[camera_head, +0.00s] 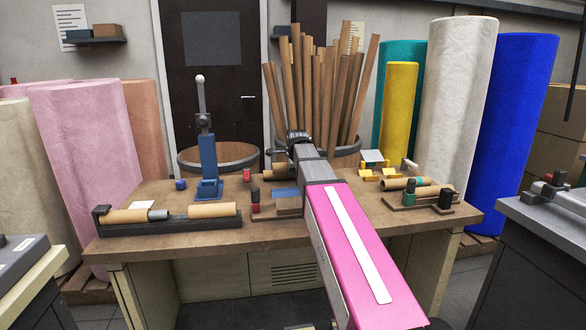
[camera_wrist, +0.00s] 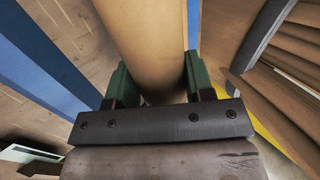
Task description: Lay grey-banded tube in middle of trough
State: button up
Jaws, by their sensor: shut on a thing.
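The trough (camera_head: 178,228) is a long dark tray at the table's front left. A plain tan tube (camera_head: 212,210) lies in its right part, and another tan tube (camera_head: 125,216) lies in its left part with a short grey piece (camera_head: 158,214) at its inner end. My gripper (camera_wrist: 150,88) is shut on a tan tube (camera_wrist: 150,35), with green fingers on both sides of it. In the head view my arm hides most of the gripper; part of a tan tube (camera_head: 279,172) shows beside it above the table. No grey band shows on the held tube.
A blue lever stand (camera_head: 208,160) rises behind the trough. A barrel of tall tubes (camera_head: 325,90) stands behind the table.

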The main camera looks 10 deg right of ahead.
jog(key=shift+f, duration=0.1)
jog(key=shift+f, duration=1.6)
jog(key=shift+f, duration=0.15)
jog(key=o, duration=1.3)
jog(key=shift+s, duration=0.1)
jog(key=shift+f, duration=0.1)
jog(key=v, duration=1.1)
